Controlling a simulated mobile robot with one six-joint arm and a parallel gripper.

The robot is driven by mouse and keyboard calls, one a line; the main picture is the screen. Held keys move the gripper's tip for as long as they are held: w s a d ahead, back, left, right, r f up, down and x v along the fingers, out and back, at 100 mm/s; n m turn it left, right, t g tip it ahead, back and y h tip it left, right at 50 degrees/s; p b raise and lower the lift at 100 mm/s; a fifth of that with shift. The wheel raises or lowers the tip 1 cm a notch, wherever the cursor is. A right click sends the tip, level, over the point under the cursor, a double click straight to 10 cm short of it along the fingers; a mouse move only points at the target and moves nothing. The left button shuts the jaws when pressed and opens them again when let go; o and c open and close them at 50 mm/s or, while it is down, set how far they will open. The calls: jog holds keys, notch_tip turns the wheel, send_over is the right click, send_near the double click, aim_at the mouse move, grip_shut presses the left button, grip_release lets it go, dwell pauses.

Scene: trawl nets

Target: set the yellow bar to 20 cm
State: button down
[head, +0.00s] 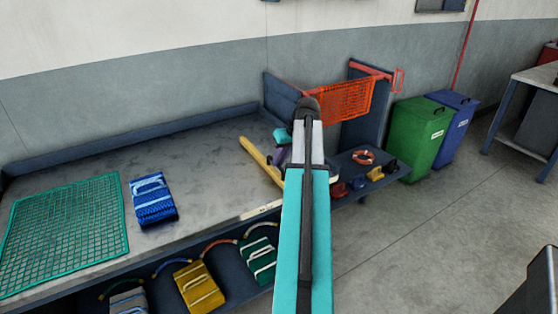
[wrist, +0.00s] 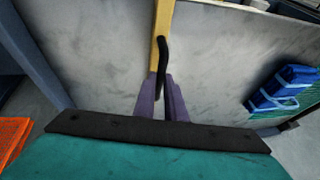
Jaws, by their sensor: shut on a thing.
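The yellow bar (head: 256,157) lies slantwise on the grey workbench, partly hidden behind my arm in the head view. It also shows at the top of the wrist view (wrist: 162,25), running away from my gripper. A dark curved handle (wrist: 163,58) stands at the bar. My gripper (wrist: 163,82) has purple fingers and is shut at the handle, with the handle's lower end between them. In the head view my gripper (head: 277,157) shows only in part beside my arm. A pale marked strip (head: 262,210) lies on the bench's front edge; its marks are too small to read.
A green net (head: 65,232) and a blue folded bundle (head: 153,200) lie on the bench (head: 205,165) at left. An orange net (head: 345,100) hangs at its right end. Green (head: 418,135) and blue (head: 455,125) bins stand beyond. Folded nets fill the shelf below.

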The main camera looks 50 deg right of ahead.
jog(key=c, duration=1.8)
grip_release()
jog(key=shift+w, duration=0.15)
jog(key=b+v, duration=0.1)
jog(key=v, duration=1.3)
jog(key=shift+f, duration=0.1)
